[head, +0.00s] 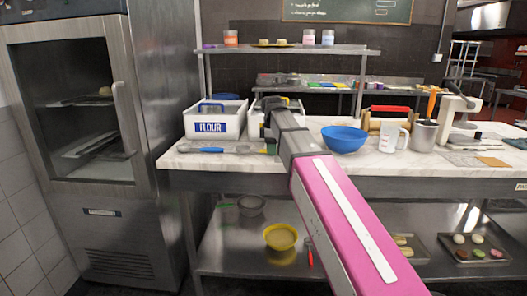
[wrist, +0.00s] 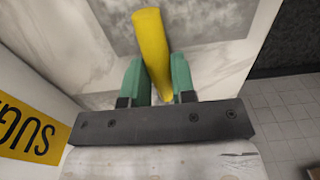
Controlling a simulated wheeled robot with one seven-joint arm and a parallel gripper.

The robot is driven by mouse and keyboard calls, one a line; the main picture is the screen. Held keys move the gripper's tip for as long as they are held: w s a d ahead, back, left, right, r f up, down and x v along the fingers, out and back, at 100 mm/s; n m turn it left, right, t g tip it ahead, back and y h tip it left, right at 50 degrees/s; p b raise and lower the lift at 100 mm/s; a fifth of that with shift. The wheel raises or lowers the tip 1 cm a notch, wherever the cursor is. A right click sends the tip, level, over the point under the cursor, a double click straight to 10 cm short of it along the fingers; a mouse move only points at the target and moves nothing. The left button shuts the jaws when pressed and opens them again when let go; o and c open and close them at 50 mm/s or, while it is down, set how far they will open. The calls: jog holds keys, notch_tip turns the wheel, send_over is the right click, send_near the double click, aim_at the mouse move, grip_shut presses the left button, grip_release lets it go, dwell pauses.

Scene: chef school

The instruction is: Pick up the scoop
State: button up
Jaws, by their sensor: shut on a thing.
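My gripper (wrist: 157,78) is in the wrist view, its two green fingers closed on either side of a yellow rounded bar. The bar looks like the handle of the scoop (wrist: 151,40); the rest of it is hidden behind the gripper's dark crosspiece. The wrist view shows a yellow SUGAR label (wrist: 30,130) on a white wall at the left, beside the gripper.
A white FLOUR bin (head: 208,127) with a blue item in it stands left of my arm. A blue bowl (head: 344,137), a measuring jug (head: 391,138) and a metal container (head: 424,136) stand to the right. Utensils (head: 222,149) lie at the marble counter's (head: 185,160) front left.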

jog(key=shift+r, duration=0.1)
jog(key=shift+r, duration=0.6)
notch_tip(320, 180, up, 2)
jog(key=shift+w+r, duration=0.1)
jog(key=shift+r, duration=0.1)
jog(key=s+a+r, duration=0.7)
jog(key=s+a, duration=0.1)
jog(key=shift+a, duration=0.35)
jog(key=shift+r, duration=0.1)
